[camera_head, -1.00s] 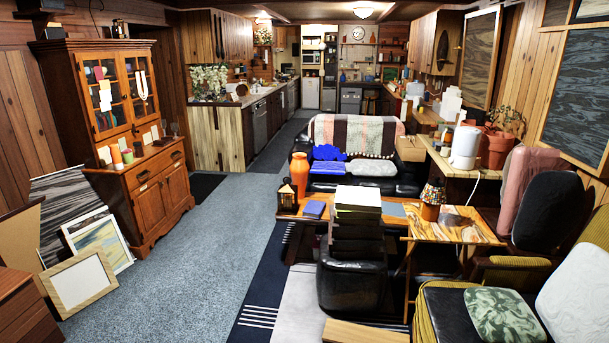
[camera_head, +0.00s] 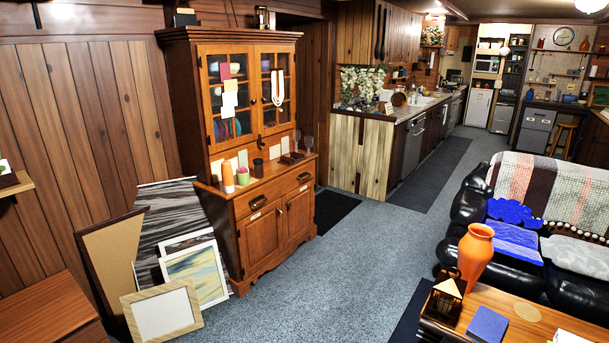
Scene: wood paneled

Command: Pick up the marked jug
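An orange vase-shaped vessel (camera_head: 475,252) stands upright on the wooden coffee table (camera_head: 528,308) at the lower right. It is the most jug-like thing in view, but I see no clear mark on it and cannot tell if it is the marked jug. A dark lantern (camera_head: 446,296) stands on the table just left of it, and a blue book (camera_head: 488,324) lies in front. Neither of my grippers is in view.
A wooden cabinet (camera_head: 262,215) stands against the left wall, with picture frames (camera_head: 162,311) leaning beside it. A black sofa (camera_head: 468,207) is behind the coffee table. The grey-blue carpet (camera_head: 340,270) between cabinet and table is clear, leading towards the kitchen.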

